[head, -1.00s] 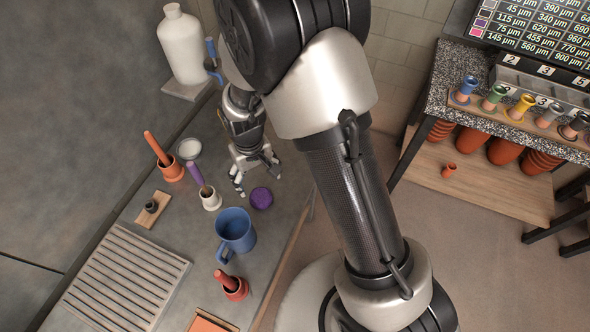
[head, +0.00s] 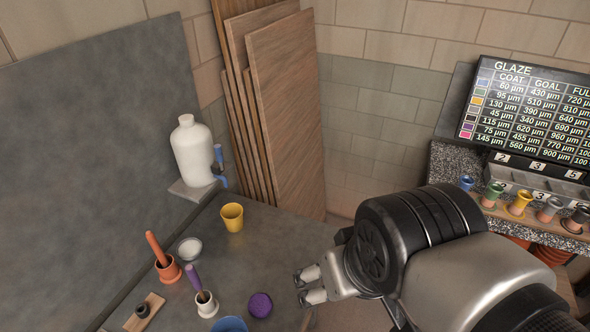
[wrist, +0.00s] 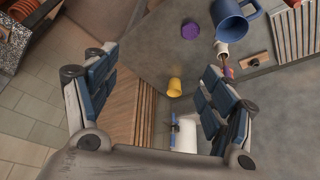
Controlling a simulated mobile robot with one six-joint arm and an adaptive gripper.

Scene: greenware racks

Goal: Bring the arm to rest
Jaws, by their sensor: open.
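My gripper (wrist: 160,62) is open and empty in the wrist view, with its two dark blue-padded fingers wide apart. In the head view its pale fingertips (head: 308,286) show beside my arm, at the right edge of the bench; the rest is hidden behind the arm. My arm fills the lower right of the head view, bent, with its black joint toward the back wall. A yellow cup (head: 232,217) stands upright on the bench, well apart from the gripper. It also shows in the wrist view (wrist: 175,88), beyond the fingers.
The grey bench (head: 255,262) holds a purple round piece (head: 260,305), a white bowl (head: 190,249), small pots and a white jug (head: 193,150). Tall boards (head: 285,110) lean behind. A speckled glaze counter (head: 450,165) with several small cups stands right.

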